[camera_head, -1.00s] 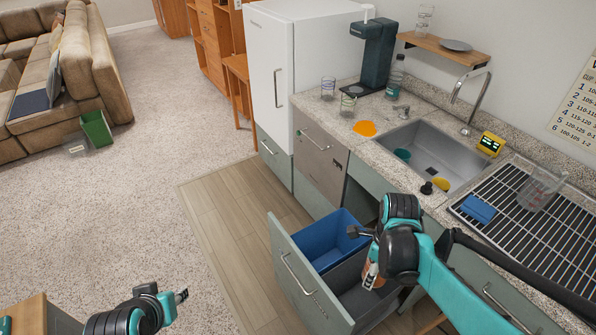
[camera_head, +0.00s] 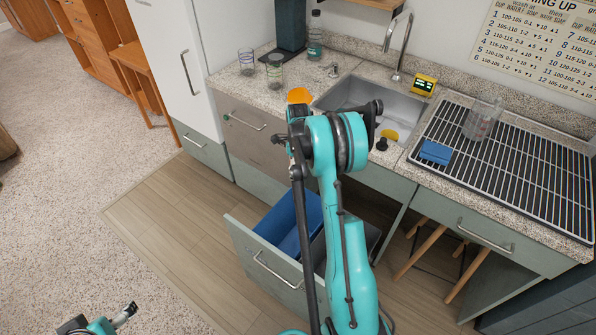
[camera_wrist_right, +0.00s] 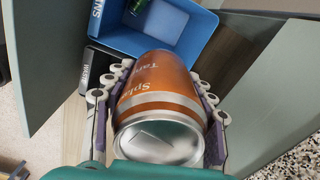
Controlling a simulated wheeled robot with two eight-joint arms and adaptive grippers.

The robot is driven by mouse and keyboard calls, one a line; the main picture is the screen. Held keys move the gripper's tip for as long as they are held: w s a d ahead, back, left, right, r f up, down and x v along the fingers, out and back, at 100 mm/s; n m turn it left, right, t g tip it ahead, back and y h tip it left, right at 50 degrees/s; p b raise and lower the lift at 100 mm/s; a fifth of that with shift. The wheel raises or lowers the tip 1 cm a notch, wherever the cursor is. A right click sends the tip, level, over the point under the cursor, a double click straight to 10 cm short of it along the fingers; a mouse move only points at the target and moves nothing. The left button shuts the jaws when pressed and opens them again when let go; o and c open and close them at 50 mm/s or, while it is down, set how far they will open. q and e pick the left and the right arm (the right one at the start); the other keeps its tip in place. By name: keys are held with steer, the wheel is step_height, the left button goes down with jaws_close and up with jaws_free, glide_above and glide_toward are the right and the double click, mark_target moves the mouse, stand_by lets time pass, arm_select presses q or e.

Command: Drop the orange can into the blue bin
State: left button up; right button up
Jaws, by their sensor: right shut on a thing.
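The orange can (camera_wrist_right: 160,85) with its silver end toward the camera fills the middle of the right wrist view. My right gripper (camera_wrist_right: 162,74) is shut on it, fingers on both sides. In the head view the can and right fingers are hidden behind my arm. The blue bin (camera_head: 274,222) sits in the pulled-out drawer, partly covered by my arm. In the wrist view the blue bin (camera_wrist_right: 118,42) lies beyond the can's far end, with something dark green at its far edge. My left gripper (camera_head: 125,315) is empty at the bottom left, its opening unclear.
A dark grey bin (camera_wrist_right: 88,72) is beside the blue one in the drawer (camera_head: 262,262). The counter above holds a sink (camera_head: 350,95), a drying rack (camera_head: 510,165), glasses and an orange flat item (camera_head: 299,95). Stool legs (camera_head: 425,250) stand under the counter. Floor left of the drawer is clear.

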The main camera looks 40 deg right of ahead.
steer(key=shift+w+d+f, duration=0.1)
steer(key=shift+d+f, duration=0.1)
steer(key=shift+f, duration=0.35)
steer(key=shift+f+b, duration=1.75)
steer(key=shift+f, duration=0.95)
steer(key=o, duration=0.9)
steer(key=shift+c, duration=0.2)
steer(key=shift+r, duration=0.1)
step_height(320, 180, up, 12)
steer(key=shift+f, duration=0.1)
